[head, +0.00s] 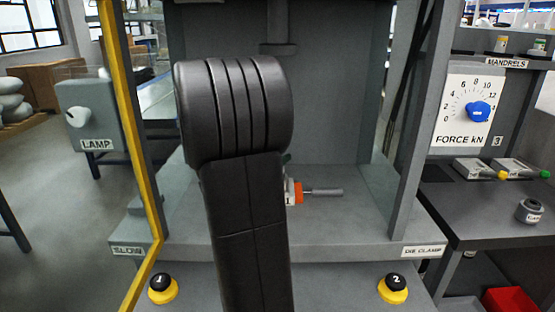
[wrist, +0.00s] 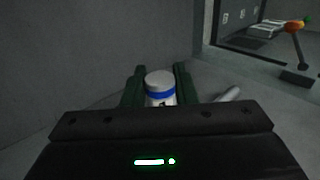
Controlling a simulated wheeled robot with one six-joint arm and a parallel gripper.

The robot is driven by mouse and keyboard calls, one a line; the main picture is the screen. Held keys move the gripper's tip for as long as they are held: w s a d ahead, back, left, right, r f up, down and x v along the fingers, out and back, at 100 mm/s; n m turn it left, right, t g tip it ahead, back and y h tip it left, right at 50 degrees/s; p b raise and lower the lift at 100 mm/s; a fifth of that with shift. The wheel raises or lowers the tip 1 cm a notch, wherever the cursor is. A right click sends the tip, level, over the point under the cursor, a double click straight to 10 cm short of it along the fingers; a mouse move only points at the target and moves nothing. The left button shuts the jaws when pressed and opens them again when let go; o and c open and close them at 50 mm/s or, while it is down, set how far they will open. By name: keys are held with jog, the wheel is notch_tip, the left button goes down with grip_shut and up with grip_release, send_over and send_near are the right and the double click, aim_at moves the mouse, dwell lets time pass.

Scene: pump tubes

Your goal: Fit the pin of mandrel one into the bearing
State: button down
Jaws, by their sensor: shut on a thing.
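Mandrel one (wrist: 160,82) is a pale grey cylinder with a blue band and a dark mark, likely a numeral, that I cannot read clearly. My gripper (wrist: 160,86) is shut on it, with one dark green finger on each side; the mandrel looks about upright in the wrist view. Its lower end and pin are hidden behind the gripper body.
My gripper is inside the press frame, above the grey press bed (head: 375,205). The press ram (head: 278,47) hangs behind. Uprights stand on both sides. The mandrels shelf (head: 520,62) is at right.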

jog(key=shift+f, duration=0.15)
jog(key=c, duration=1.1)
grip_release()
jog(key=shift+a, duration=0.1)
jog(key=b+v, duration=0.1)
jog(key=v, duration=0.6)
jog(key=shift+s, duration=0.25)
jog(key=shift+w, duration=0.1)
